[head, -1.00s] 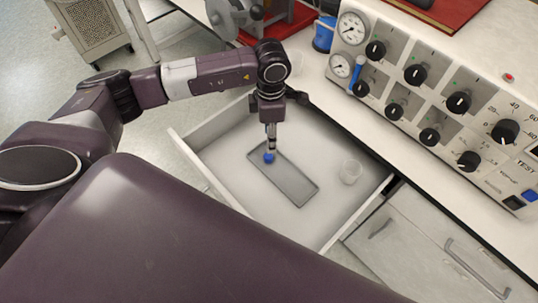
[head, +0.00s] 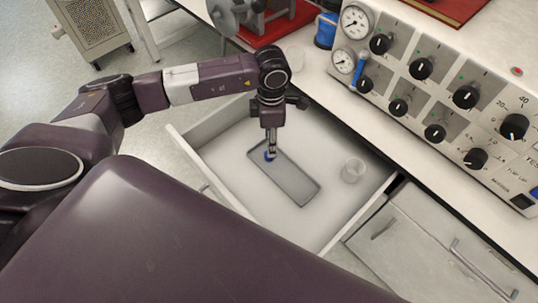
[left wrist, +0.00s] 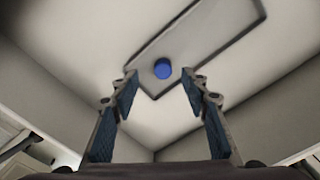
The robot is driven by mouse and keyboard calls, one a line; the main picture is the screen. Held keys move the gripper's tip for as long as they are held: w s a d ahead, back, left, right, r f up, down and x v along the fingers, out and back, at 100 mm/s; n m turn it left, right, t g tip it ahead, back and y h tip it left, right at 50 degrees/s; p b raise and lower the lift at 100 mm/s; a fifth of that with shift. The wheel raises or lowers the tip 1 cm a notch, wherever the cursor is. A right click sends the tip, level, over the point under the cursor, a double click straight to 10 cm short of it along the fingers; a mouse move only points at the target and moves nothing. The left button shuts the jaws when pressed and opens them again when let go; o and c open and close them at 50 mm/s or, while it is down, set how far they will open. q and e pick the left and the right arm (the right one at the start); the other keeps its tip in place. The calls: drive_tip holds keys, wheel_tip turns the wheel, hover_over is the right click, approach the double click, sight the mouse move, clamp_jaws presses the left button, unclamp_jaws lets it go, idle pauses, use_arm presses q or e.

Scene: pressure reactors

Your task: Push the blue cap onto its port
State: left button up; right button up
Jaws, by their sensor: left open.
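The blue cap (left wrist: 162,69) stands on a grey tray (left wrist: 207,32) inside the open drawer. In the head view the cap (head: 269,156) is partly hidden by my gripper, at the tray's (head: 298,187) upper left end. My left gripper (head: 270,150) points down over the cap. In the left wrist view its two fingers (left wrist: 160,80) are spread apart, with the cap ahead between their tips and a gap on both sides. I cannot pick out the cap's port. My right gripper is not in view.
The drawer (head: 232,184) has raised walls around the tray. A control panel with knobs and gauges (head: 355,22) stands on the counter at right. A blue object (head: 325,31) stands beside it.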

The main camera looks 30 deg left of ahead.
use_arm(q)
drive_tip(key=f+b, duration=0.1)
drive_tip(key=f, duration=0.2)
drive_tip(key=f+b, duration=0.1)
drive_tip(key=f, duration=0.1)
drive_tip(key=shift+s+a+f+b, duration=0.15)
drive_tip(key=shift+s+b, duration=0.2)
drive_tip(key=shift+s, duration=0.05)
drive_tip(key=shift+c, duration=0.3)
drive_tip(key=c, duration=0.9)
